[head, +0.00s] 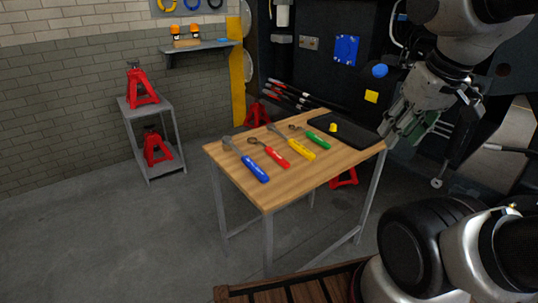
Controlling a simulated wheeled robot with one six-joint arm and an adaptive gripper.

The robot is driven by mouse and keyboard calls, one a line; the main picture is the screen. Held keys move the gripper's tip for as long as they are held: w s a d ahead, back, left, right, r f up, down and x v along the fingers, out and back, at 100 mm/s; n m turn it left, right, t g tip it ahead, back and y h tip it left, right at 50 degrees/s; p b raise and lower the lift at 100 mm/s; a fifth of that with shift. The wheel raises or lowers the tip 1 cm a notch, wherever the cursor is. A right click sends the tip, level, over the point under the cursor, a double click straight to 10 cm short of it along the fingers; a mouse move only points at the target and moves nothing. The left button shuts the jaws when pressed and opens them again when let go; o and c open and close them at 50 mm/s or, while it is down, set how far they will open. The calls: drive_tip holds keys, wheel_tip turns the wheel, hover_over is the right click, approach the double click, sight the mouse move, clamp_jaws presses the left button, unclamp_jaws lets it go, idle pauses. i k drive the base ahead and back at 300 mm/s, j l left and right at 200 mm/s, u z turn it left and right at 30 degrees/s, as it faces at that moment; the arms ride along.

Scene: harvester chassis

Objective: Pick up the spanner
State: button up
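Several tools with coloured handles lie on the wooden table top (222,160): a blue-handled tool (255,170), a red-handled tool (275,155), a yellow-handled tool (300,149) and a green-handled tool (318,141). Their grey metal ends point to the back left. The red and green ones seem to have ring-shaped ends. At this size I cannot tell for sure which is the spanner. My gripper (398,128) hangs at the right, by the table's right corner, apart from the tools. Its fingers point down to the left. I cannot tell how far they are spread.
A black tray (352,139) and a small yellow piece (333,127) are at the table's back right. A grey stand (165,112) with red jacks (141,86) stands at the left. The dark machine (310,75) is behind. The floor at left is clear.

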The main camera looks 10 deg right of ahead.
sight(279, 159)
drive_tip(key=i+j+z, duration=0.1)
drive_tip(key=i+j, duration=0.3)
drive_tip(key=j, duration=0.25)
drive_tip(key=i+j+z, duration=0.25)
drive_tip(key=i+j, duration=0.15)
drive_tip(key=j, duration=0.25)
